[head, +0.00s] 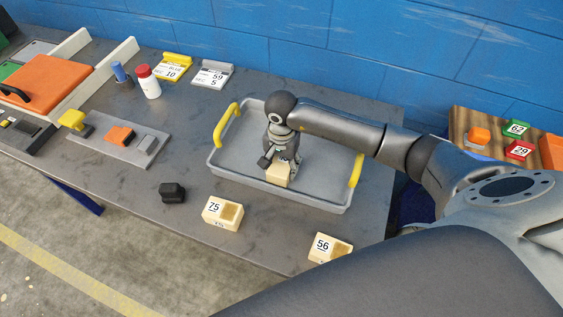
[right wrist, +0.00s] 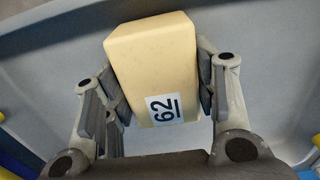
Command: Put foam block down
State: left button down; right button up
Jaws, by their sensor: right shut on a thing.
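My right gripper (head: 280,160) is shut on a pale yellow foam block (head: 278,175), inside the outline of the grey tray with yellow handles (head: 222,163). In the right wrist view the foam block (right wrist: 155,60) sits between the two fingers (right wrist: 160,90) and bears the label 62. The tray floor (right wrist: 265,60) shows behind it. I cannot tell whether the block touches the tray floor. My left gripper is not in view.
Foam blocks labelled 75 (head: 222,213) and 56 (head: 330,246) lie along the front edge, with a black piece (head: 172,192) nearby. A red-capped white bottle (head: 148,82) and number cards (head: 212,74) stand behind. A wooden board (head: 475,117) holds coloured tags at right.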

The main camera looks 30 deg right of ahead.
aim_at(281, 163)
jog(key=shift+f, duration=0.1)
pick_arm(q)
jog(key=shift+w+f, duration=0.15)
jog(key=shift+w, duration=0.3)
pick_arm(e)
jog(key=o, duration=0.9)
jog(key=shift+c, duration=0.2)
jog(key=shift+r, duration=0.25)
notch_tip(281, 163, up, 11)
jog(key=b, duration=0.3)
jog(key=shift+f, duration=0.2)
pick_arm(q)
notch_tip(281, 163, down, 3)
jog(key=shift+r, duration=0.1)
pick_arm(e)
jog(key=shift+r, duration=0.6)
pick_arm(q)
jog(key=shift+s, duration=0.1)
